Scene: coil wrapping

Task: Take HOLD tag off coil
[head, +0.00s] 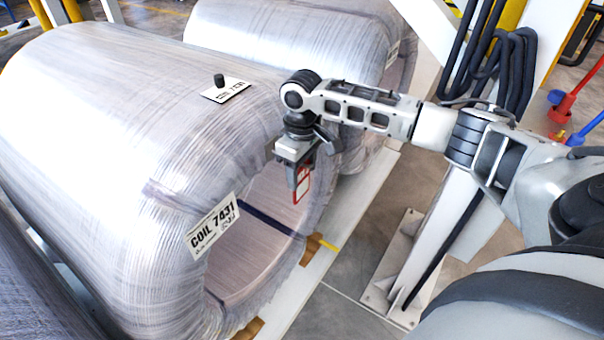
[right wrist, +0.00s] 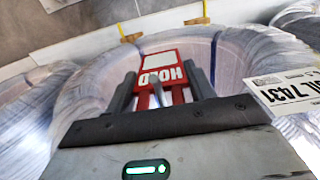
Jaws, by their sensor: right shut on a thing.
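The wrapped coil (head: 110,110) lies on its side, its open bore facing the lower right, with a white label reading COIL 7431 (head: 213,226) on its rim. My right gripper (head: 301,180) is in front of the coil's end face, pointing down. It is shut on the red and white HOLD tag (head: 302,187), which hangs from the fingers. In the right wrist view the HOLD tag (right wrist: 163,73) sits between the two fingers, with its lettering upside down. I cannot tell whether the tag touches the coil. My left gripper is not in view.
A small card with a black knob (head: 220,80) lies on top of the coil. A second wrapped coil (head: 300,35) stands behind. A white post with a bolted foot (head: 395,285) and black hoses (head: 500,70) are at the right. Grey floor lies between coil and post.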

